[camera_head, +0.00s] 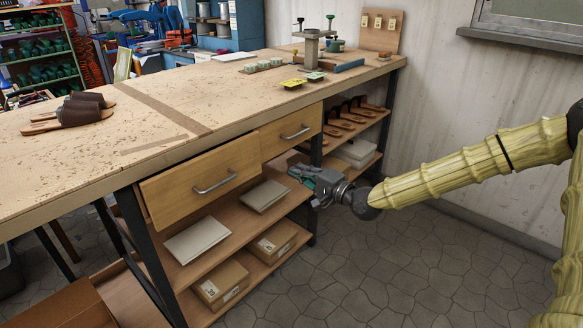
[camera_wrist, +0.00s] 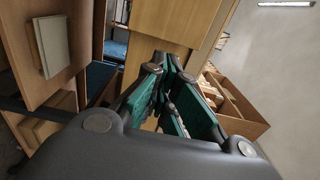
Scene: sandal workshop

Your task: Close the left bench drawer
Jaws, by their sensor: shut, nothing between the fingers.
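The left bench drawer (camera_head: 180,186) has a pale wooden front and a metal bar handle (camera_head: 215,182). Its front stands somewhat forward of the right drawer (camera_head: 276,138), so it looks partly open. The right drawer looks flush under the bench top. My gripper (camera_head: 291,171) is shut and empty, in front of the bench, below the right drawer and to the right of the left drawer, apart from both. In the wrist view, the teal finger pads (camera_wrist: 172,72) point at wooden bench parts; I cannot tell which drawer shows there.
The workbench top (camera_head: 190,95) bears sandals (camera_head: 75,112) and small tools. Shelves below hold grey slabs (camera_head: 199,238), cardboard boxes (camera_head: 221,284) and wooden shoe forms (camera_head: 350,115). A dark bench leg (camera_head: 316,150) stands near my gripper. The stone floor (camera_head: 370,275) in front is clear.

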